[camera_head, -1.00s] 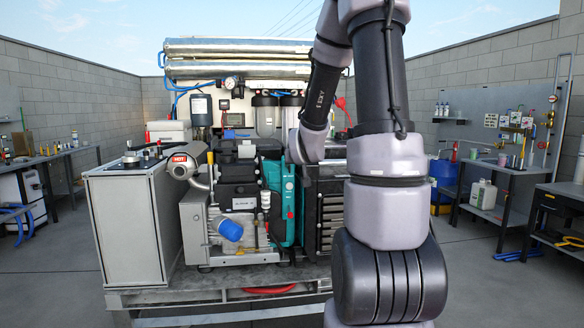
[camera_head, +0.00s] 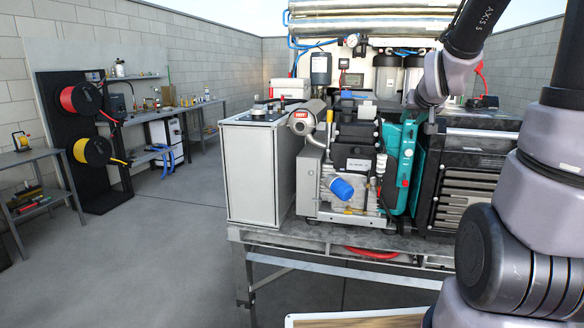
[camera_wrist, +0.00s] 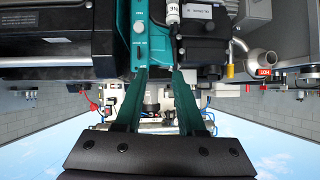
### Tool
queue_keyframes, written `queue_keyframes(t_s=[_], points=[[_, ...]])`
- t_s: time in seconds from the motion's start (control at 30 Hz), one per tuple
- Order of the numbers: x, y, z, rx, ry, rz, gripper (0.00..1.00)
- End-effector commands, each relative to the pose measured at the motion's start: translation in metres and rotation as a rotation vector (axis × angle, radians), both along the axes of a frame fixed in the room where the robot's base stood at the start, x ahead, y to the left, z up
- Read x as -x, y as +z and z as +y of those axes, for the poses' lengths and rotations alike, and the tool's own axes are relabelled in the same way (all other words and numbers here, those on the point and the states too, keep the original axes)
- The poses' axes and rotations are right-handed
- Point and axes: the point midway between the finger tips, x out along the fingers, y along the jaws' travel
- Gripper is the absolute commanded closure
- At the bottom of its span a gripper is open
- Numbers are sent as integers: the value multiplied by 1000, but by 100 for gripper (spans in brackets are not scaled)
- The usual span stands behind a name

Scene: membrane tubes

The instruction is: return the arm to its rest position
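My arm stands at the right of the head view, with its upper part cut off by the frame edge. My gripper is hidden from the head view. In the wrist view, which is upside down, my gripper (camera_wrist: 161,74) shows two teal-tinted fingers with a gap between them. I see nothing held between them. The teal casing (camera_wrist: 138,35) and a dark engine block (camera_wrist: 203,35) lie beyond the fingertips. Silver membrane tubes (camera_head: 350,21) lie across the top of the rack.
A wood-topped surface (camera_head: 358,321) shows at the bottom edge. Hose reels (camera_head: 82,99) stand at left. The floor (camera_head: 165,245) at left is clear.

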Motion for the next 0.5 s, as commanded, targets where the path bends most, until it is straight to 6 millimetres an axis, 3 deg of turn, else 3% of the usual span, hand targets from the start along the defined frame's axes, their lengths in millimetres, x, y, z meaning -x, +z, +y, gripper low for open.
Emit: queue_keyframes(t_s=[0.03, 0.2, 0.4, 0.5], points=[[19, 15, 16, -33, 15, 22, 61], [94, 37, 58, -167, 49, 157, 61], [179, 50, 91, -305, 82, 298, 61], [207, 51, 99, -349, 91, 347, 61]])
